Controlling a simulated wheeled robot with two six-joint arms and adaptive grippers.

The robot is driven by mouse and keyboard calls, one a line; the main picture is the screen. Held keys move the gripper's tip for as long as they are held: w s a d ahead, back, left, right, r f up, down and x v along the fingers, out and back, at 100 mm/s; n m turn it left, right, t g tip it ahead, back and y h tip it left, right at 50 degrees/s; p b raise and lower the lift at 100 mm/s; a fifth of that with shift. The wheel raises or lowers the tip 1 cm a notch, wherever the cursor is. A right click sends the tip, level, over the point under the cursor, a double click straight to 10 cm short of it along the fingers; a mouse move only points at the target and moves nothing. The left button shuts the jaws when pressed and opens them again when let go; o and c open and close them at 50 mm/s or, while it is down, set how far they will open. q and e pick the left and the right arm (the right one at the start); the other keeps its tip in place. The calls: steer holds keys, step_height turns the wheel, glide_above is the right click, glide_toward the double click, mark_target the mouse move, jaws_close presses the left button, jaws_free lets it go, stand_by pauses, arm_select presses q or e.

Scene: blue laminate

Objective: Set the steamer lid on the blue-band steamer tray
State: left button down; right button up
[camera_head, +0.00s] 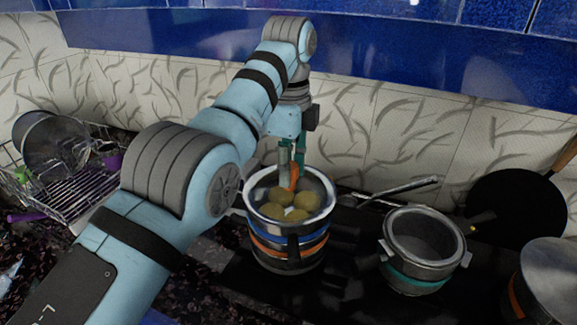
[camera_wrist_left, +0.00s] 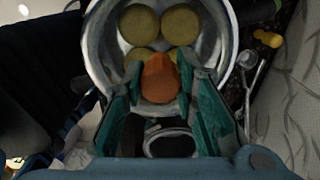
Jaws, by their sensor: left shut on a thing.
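The blue-band steamer tray (camera_head: 259,235) is the top tier of a stack at the middle of the head view. Several round yellow-brown pieces (camera_head: 306,200) show inside its metal rim. They also show in the left wrist view (camera_wrist_left: 180,27). My left gripper (camera_head: 292,170) points down over the tray, its green fingers shut on an orange piece (camera_wrist_left: 160,80). I cannot tell whether this piece is the knob of a clear steamer lid; no lid plate shows plainly around it. My right gripper is not in view.
An open metal pot with a teal band (camera_head: 402,277) stands right of the stack. A grey round-topped vessel (camera_head: 556,278) is at the right edge. A dark pan (camera_head: 510,220) leans behind. A wire dish rack (camera_head: 75,180) is at the left. The tiled wall is close behind.

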arm_select(q)
steer(key=shift+f, duration=0.15)
steer(key=shift+f+b, duration=0.3)
steer(key=shift+b, duration=0.1)
steer(key=c, duration=1.2)
jaws_free()
steer(key=shift+o, duration=0.4)
steer(key=o, duration=1.1)
